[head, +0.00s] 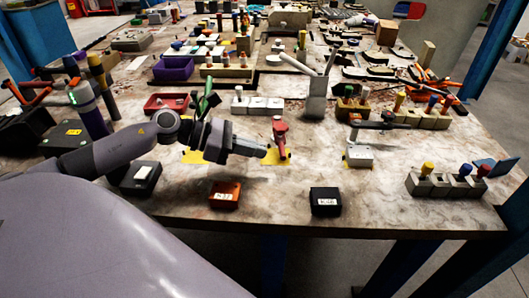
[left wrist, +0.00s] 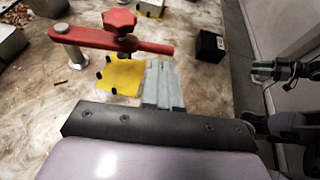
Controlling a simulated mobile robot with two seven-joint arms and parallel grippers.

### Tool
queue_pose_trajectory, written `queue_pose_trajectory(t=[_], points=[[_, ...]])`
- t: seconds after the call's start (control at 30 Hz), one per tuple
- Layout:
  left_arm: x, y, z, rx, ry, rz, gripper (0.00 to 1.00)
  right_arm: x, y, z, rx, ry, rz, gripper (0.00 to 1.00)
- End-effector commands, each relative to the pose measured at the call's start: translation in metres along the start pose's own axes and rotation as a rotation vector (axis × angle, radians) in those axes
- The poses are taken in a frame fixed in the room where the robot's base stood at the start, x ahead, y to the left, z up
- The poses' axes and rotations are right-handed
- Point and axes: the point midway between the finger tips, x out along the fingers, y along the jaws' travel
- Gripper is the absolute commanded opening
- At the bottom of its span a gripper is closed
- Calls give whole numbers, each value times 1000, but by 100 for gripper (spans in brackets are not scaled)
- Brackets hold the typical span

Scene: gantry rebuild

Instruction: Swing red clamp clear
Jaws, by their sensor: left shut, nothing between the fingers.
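The red clamp (head: 279,131) stands on the table in front of my left gripper (head: 263,151). In the left wrist view the red clamp (left wrist: 100,40) has a flat bar reaching right from a metal post, with a star-shaped knob on top. The bar lies over a yellow plate (left wrist: 124,77) with black corner pieces. My left gripper (left wrist: 163,82) is shut and empty. Its fingertips are close to the plate and near the bar's free end; I cannot tell whether they touch the clamp.
An orange box (head: 225,195) and a black box (head: 325,201) lie near the table's front edge. A white clamp block (head: 359,153) is further right. Bare tabletop lies between them.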

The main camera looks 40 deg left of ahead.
Motion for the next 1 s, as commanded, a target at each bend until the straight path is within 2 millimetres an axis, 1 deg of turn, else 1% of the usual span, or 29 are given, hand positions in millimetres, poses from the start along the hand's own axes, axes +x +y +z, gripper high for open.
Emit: queue_pose_trajectory(t=[0.1, 0.3, 1.0], points=[[12, 1, 1, -2, -3, 1, 0, -2, 0, -2, 0, 1, 0, 43], [24, 0, 0, -1, -1, 0, 0, -2, 0, -4, 0, 2, 0, 43], [27, 3, 0, -4, 0, 9, 0, -1, -1, -3, 0, 3, -2, 43]])
